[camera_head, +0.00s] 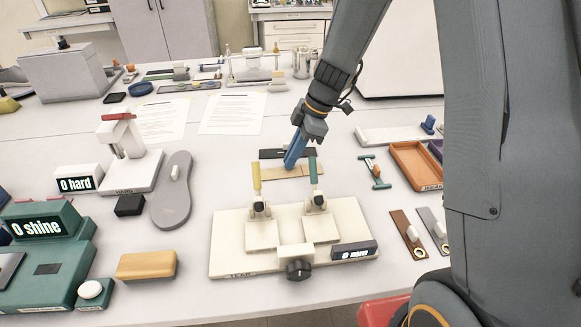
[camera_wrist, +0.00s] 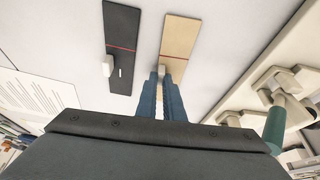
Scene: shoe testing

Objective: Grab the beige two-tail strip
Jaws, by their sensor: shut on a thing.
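The beige strip (camera_head: 272,173) lies flat on the white table behind the cream tear tester (camera_head: 228,262). In the wrist view the beige strip (camera_wrist: 180,38) shows a thin red line across it and a small white block (camera_wrist: 161,70) at its near part. My gripper (camera_head: 290,163), with blue fingers, reaches down to the strip. In the wrist view my gripper (camera_wrist: 163,76) is shut on the strip at its block, and the fingers hide part of it. The two tails are not clearly visible.
A dark strip (camera_wrist: 122,30) with its own block lies beside the beige one. The tear tester has upright yellow (camera_head: 256,177) and green (camera_head: 312,170) handles close in front. Brown (camera_head: 404,226) and grey strips lie at right. Paper sheets (camera_head: 232,113) lie behind.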

